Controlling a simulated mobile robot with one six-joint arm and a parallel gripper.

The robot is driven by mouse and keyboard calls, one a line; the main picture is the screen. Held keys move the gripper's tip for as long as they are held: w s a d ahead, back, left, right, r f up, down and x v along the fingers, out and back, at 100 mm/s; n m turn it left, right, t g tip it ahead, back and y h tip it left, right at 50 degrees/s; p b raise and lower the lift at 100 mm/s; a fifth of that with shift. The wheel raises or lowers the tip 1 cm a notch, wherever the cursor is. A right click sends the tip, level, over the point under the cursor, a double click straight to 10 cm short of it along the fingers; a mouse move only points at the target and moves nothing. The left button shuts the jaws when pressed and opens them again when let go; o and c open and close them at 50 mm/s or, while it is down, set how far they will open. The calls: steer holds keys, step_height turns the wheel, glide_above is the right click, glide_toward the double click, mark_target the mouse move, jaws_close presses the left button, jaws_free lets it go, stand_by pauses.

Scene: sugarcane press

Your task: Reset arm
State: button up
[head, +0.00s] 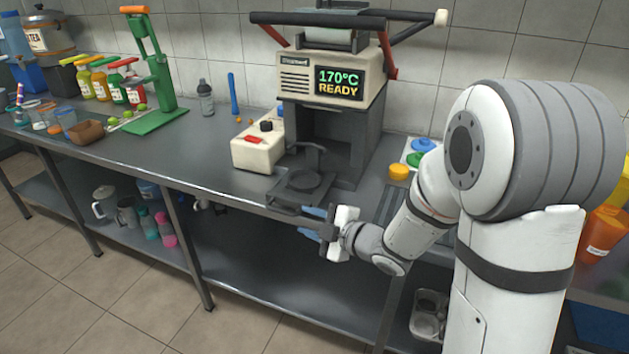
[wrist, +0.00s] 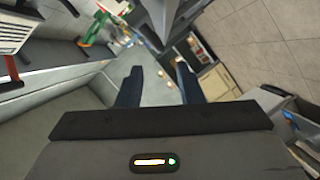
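My gripper (head: 318,230) is in front of the counter's front edge, just below and to the right of the machine's dark tray (head: 303,190). Its blue fingers point left in the head view. In the wrist view the two dark blue fingers (wrist: 155,88) stand apart with nothing between them, so the gripper is open and empty. My white and grey arm comes in from the right, bent low at the wrist.
The metal counter (head: 200,160) holds a press machine (head: 335,75) reading "170°C READY", a cream box (head: 257,150) and a green press (head: 160,85). Sauce bottles (head: 100,82) stand at the back left. Cups and jugs (head: 105,203) sit on the lower shelf. Floor in front is clear.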

steer(key=s+d+r+m+h+p, duration=0.2)
steer(key=d+r+m+h+p, duration=0.2)
steer(key=d+r+m+h, duration=0.25)
steer(key=s+d+r+m+h+p, duration=0.1)
steer(key=d+r+m+h+p, duration=0.35)
steer(key=d+m, duration=0.4)
steer(key=s+d+r+m+g+p, duration=0.1)
steer(key=s+m+g, duration=0.1)
steer(key=s, duration=0.4)
steer(key=s+d+r+m+g+p, duration=0.1)
steer(key=s+r+m+g, duration=0.1)
steer(key=s, duration=0.4)
steer(key=s+d+r+m+g+h+p, duration=0.1)
steer(key=s+m+g+p, duration=0.1)
steer(key=s, duration=0.4)
steer(key=shift+s+r+m+g, duration=0.25)
steer(key=shift+r+m+g, duration=0.1)
steer(key=shift+m+g, duration=0.05)
